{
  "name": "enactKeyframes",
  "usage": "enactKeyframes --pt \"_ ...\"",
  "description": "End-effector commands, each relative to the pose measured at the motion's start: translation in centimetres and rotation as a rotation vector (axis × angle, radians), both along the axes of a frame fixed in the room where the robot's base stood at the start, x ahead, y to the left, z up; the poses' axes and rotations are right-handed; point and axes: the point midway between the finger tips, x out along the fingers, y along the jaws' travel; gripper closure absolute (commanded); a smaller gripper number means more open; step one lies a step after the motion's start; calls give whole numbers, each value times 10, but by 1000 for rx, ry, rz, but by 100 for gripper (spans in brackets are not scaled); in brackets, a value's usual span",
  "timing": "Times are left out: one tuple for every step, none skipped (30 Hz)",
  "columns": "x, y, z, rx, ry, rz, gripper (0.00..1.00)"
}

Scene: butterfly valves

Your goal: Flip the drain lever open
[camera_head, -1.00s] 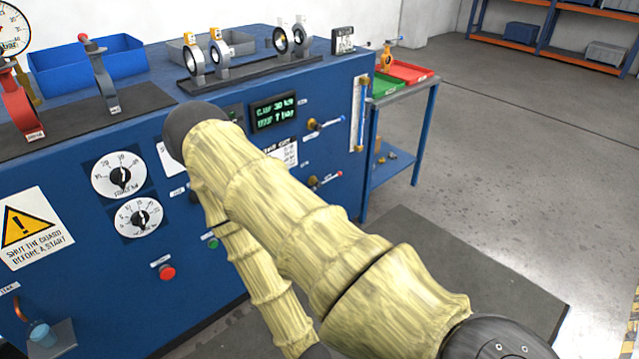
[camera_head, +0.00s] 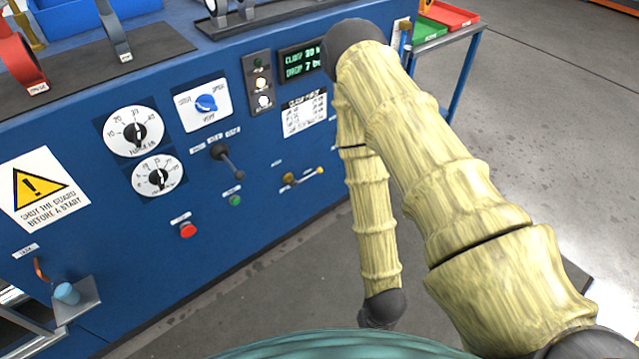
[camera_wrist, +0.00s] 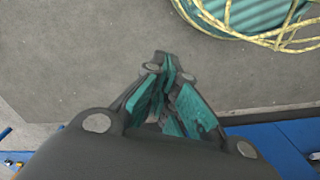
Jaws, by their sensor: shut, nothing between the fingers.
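On the blue bench front in the head view, a small brass valve lever (camera_head: 302,177) has a yellow-tipped handle pointing right and slightly up. At the lower left, a copper-coloured lever or spout (camera_head: 41,270) sits under a small label, above a blue cup (camera_head: 67,293) on a grey bracket. The labels are too small to tell which is the drain lever. My gripper (camera_wrist: 165,72) shows in the wrist view, shut and empty over grey floor, apart from both. In the head view I cannot make out its fingers.
The panel also carries a dark lever (camera_head: 228,162), a blue knob (camera_head: 206,104), two white dials, and a red button (camera_head: 188,230). A side trolley with a green tray (camera_head: 424,31) stands at the back right. My arm hides part of the panel. Floor lies open at right.

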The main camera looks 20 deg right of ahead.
Motion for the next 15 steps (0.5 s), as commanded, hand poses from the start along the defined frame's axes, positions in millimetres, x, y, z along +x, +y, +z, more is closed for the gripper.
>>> enactKeyframes --pt "1 2 -4 5 0 -10 100" --pt "1 4 -7 11 0 -21 100" --pt "3 9 -13 22 -1 -42 100" --pt "5 14 -18 33 -2 -64 100" --pt "7 19 -24 46 -2 -90 100" --pt "11 28 -34 68 -4 -132 100" --pt "15 35 -42 86 -4 -169 100" --pt "19 43 -49 107 -5 -211 100" --pt "26 55 -60 136 -6 -270 100" --pt "32 64 -68 158 -5 -318 100" --pt "38 73 -75 182 -4 -366 100" --pt "48 84 -84 212 -4 -430 100" --pt "55 93 -90 236 -3 -478 100" --pt "63 101 -95 258 -2 -527 100" --pt "74 111 -102 288 0 -593 100"
